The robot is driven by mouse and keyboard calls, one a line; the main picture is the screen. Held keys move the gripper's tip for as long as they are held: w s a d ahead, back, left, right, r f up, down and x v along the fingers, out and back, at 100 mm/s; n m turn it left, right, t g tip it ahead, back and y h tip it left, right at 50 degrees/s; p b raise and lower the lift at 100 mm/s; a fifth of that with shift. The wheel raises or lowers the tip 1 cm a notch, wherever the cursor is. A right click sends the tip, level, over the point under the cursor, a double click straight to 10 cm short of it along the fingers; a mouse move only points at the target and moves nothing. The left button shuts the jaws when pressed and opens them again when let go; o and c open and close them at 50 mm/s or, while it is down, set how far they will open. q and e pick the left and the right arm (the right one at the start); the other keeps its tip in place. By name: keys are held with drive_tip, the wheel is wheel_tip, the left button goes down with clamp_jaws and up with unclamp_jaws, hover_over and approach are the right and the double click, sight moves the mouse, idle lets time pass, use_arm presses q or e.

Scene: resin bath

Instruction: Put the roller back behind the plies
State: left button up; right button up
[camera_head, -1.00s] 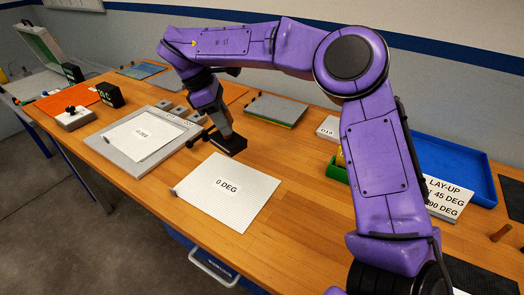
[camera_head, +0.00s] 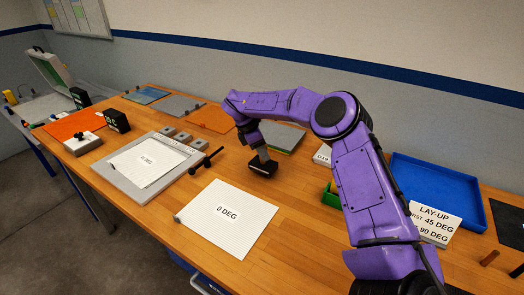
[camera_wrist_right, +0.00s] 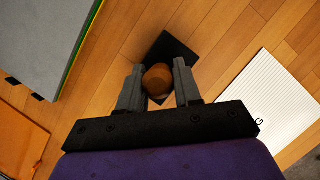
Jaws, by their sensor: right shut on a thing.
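My right gripper (camera_wrist_right: 158,88) is shut on the brown round handle (camera_wrist_right: 157,80) of a black-headed tool, which I take to be the roller. Its black head (camera_head: 262,168) points down, over or on the bare wood; I cannot tell if it touches. The white ply marked 0 DEG (camera_head: 205,222) lies in front of it and also shows at the right of the right wrist view (camera_wrist_right: 283,90). A grey ply stack (camera_head: 285,135) lies behind it, at upper left in the right wrist view (camera_wrist_right: 50,40). My left gripper is not in view.
A grey plate (camera_head: 108,172) with a white sheet and a black rod (camera_head: 206,161) lies to the left. Orange (camera_head: 212,118), grey (camera_head: 178,105) and blue (camera_head: 147,95) sheets line the back. A blue tray (camera_head: 435,190) and LAY-UP sign (camera_head: 434,222) stand at right.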

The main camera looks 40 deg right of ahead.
drive_tip(key=shift+s+d+f, duration=0.1)
drive_tip(key=shift+f, duration=0.65)
drive_tip(key=o, duration=0.9)
drive_tip(key=shift+o, duration=0.2)
drive_tip(key=b+v, duration=0.2)
drive_tip(key=v, duration=1)
drive_tip(key=shift+b, duration=0.3)
